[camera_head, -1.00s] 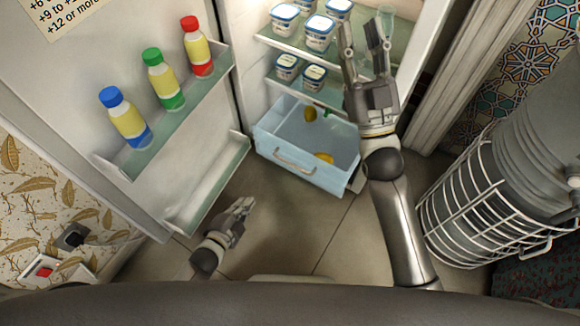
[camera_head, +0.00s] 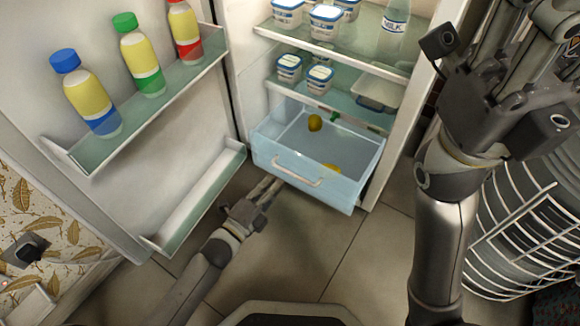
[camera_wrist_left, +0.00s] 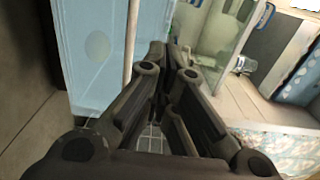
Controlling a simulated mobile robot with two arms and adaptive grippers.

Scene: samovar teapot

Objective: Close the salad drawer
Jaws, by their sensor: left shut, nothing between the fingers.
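The salad drawer (camera_head: 335,192) is a translucent light-blue bin at the bottom of the open fridge. It stands pulled out, and its inside shows from above. Its pale bar handle (camera_head: 297,172) runs across the front. In the left wrist view, the drawer front (camera_wrist_left: 90,55) fills the left side, with the handle (camera_wrist_left: 131,40) beside my fingers. My left gripper (camera_head: 272,186) is shut and empty, just in front of the drawer's left part, close to the handle; contact cannot be told. My right gripper (camera_head: 515,35) is raised at the upper right, fingers apart and empty.
A lemon (camera_head: 314,122) and another yellow item lie in the drawer. Yogurt tubs (camera_head: 325,22) and a milk bottle (camera_head: 394,25) stand on shelves above. The open fridge door (camera_head: 120,190) with several bottles is at left. A white wire basket (camera_head: 525,235) stands at right.

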